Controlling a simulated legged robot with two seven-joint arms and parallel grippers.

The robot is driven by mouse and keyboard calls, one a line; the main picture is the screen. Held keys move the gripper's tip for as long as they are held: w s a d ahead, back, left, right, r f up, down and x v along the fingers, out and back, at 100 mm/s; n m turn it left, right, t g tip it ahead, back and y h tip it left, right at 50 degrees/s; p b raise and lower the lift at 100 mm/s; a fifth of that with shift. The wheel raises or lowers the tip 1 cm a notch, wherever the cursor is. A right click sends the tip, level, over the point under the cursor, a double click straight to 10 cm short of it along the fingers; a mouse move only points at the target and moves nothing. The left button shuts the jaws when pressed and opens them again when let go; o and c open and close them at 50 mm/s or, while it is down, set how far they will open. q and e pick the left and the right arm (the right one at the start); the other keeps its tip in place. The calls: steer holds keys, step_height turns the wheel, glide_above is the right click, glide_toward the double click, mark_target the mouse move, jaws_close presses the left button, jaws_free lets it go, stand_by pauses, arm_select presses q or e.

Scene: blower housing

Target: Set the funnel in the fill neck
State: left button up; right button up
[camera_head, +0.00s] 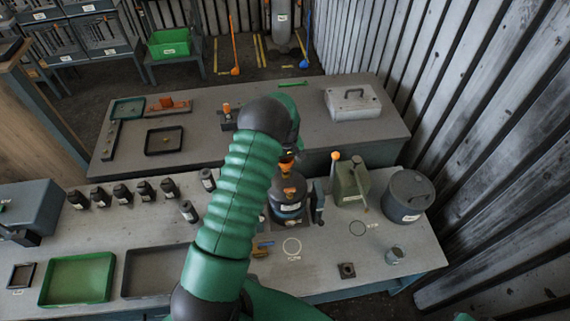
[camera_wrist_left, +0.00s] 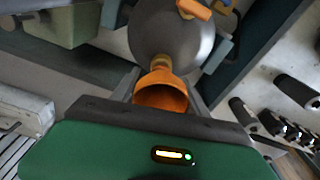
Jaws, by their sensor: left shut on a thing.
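The orange funnel (camera_wrist_left: 160,92) is between the two grey fingers of my left gripper (camera_wrist_left: 162,78), which is shut on it. Its wide mouth faces the wrist camera and its narrow end points at the dark rounded housing (camera_wrist_left: 172,38). In the head view the funnel (camera_head: 287,163) shows just above the housing (camera_head: 287,196), beside my green arm, which hides most of the gripper. The fill neck is hidden behind the funnel, and I cannot tell whether the spout touches it. An orange lever (camera_wrist_left: 194,9) sits on the housing. My right gripper is not in view.
A green can (camera_head: 350,185) and a lidded grey pot (camera_head: 408,196) stand right of the housing. Several dark bottles (camera_head: 121,193) stand to the left, behind a green tray (camera_head: 77,279). The front right bench is partly clear around a small block (camera_head: 346,270).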

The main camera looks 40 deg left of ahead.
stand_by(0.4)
arm_select(q)
steer(key=shift+f+b, duration=0.4)
steer(key=shift+f, duration=0.1)
steer(key=shift+f+b, duration=0.45)
steer(key=shift+f, duration=0.05)
steer(key=shift+f, duration=0.1)
stand_by(0.5)
stand_by(0.4)
steer(key=o, duration=1.6)
steer(key=shift+c, duration=0.2)
steer(key=shift+o, duration=0.2)
